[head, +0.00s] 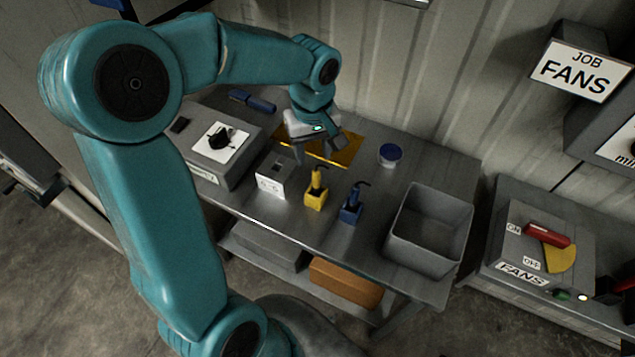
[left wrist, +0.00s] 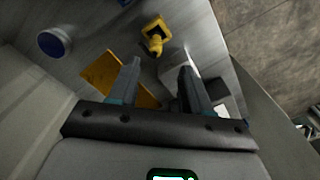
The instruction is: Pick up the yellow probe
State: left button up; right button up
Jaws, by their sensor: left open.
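The yellow probe (head: 316,188) stands upright on the grey metal table, its thin dark tip bent at the top. It also shows in the left wrist view (left wrist: 154,40), beyond the fingertips. My left gripper (head: 317,156) is open and empty above the table, behind the probe and apart from it. In the left wrist view its two fingers (left wrist: 160,68) are spread with nothing between them. A blue probe (head: 351,205) stands to the right of the yellow one. My right gripper is not in view.
A white-faced block (head: 273,180) stands just left of the yellow probe. A yellow plate (head: 345,150) lies behind it. A blue-and-white round tub (head: 390,154) and an open grey bin (head: 400,236) are to the right. A grey box with a dial (head: 204,171) is at left.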

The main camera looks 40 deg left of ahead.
aim_at(316, 181)
pick_arm(q)
jog(key=f, duration=0.5)
jog(key=shift+w+d+f, duration=0.15)
jog(key=shift+w+f, duration=0.1)
jog(key=shift+w, duration=0.05)
jog(key=shift+s+f, duration=0.3)
jog(key=shift+f, duration=0.1)
jog(key=f, duration=0.1)
jog(key=f+p, duration=0.1)
jog(key=f, duration=0.1)
jog(key=w+f, duration=0.1)
jog(key=f, duration=0.1)
jog(key=shift+s+f, duration=0.1)
jog(key=shift+s, duration=0.2)
jog(key=shift+w, duration=0.25)
grip_shut()
jog(key=shift+s, duration=0.1)
